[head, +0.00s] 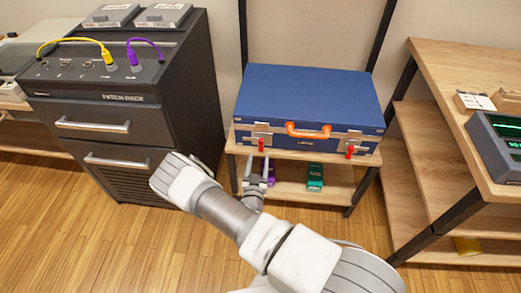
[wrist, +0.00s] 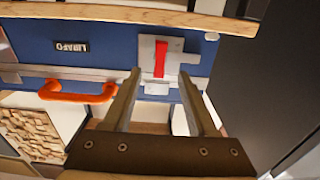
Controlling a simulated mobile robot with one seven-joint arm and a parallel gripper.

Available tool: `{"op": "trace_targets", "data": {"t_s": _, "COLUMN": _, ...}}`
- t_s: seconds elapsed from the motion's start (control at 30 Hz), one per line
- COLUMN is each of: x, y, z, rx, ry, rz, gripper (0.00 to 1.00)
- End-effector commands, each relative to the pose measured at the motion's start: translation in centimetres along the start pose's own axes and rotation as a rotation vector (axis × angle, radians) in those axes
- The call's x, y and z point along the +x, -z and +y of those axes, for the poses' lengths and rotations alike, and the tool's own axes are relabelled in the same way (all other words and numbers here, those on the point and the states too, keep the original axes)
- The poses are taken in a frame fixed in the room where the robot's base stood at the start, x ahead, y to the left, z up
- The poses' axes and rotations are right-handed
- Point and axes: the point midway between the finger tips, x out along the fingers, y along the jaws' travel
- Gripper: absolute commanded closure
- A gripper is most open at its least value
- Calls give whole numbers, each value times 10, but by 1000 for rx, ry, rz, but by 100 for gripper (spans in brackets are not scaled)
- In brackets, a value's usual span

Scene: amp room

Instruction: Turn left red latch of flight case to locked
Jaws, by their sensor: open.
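The blue flight case (head: 310,92) lies on a small wooden stand, with an orange handle (head: 308,131) on its front. Its left red latch (head: 261,145) is upright on a metal plate. In the wrist view, where the case appears upside down, this latch (wrist: 160,58) shows right of the handle (wrist: 76,94). My gripper (head: 257,166) is open and empty, just below and in front of the left latch. In the wrist view, my gripper (wrist: 159,76) has its fingertips on either side of the latch's line, apparently short of it. The right red latch (head: 349,152) also points downward.
A dark patch rack (head: 110,97) with drawers stands to the left. A wooden desk (head: 470,85) with shelves stands to the right. Purple (head: 271,175) and green (head: 315,178) items sit on the stand's lower shelf, near my gripper.

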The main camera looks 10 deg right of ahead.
Motion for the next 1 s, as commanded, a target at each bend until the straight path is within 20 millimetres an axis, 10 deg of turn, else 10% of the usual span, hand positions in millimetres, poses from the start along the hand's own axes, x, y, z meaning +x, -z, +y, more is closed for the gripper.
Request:
{"op": "trace_targets", "data": {"t_s": 0.3, "x": 53, "y": 0, "z": 1, "rx": 3, "ry": -2, "rz": 2, "gripper": 42}}
{"op": "trace_targets", "data": {"t_s": 0.73, "x": 62, "y": 1, "z": 0, "rx": 1, "ry": -1, "rz": 1, "gripper": 42}}
{"op": "trace_targets", "data": {"t_s": 1.0, "x": 62, "y": 0, "z": 0, "rx": 1, "ry": 0, "rz": 1, "gripper": 91}}
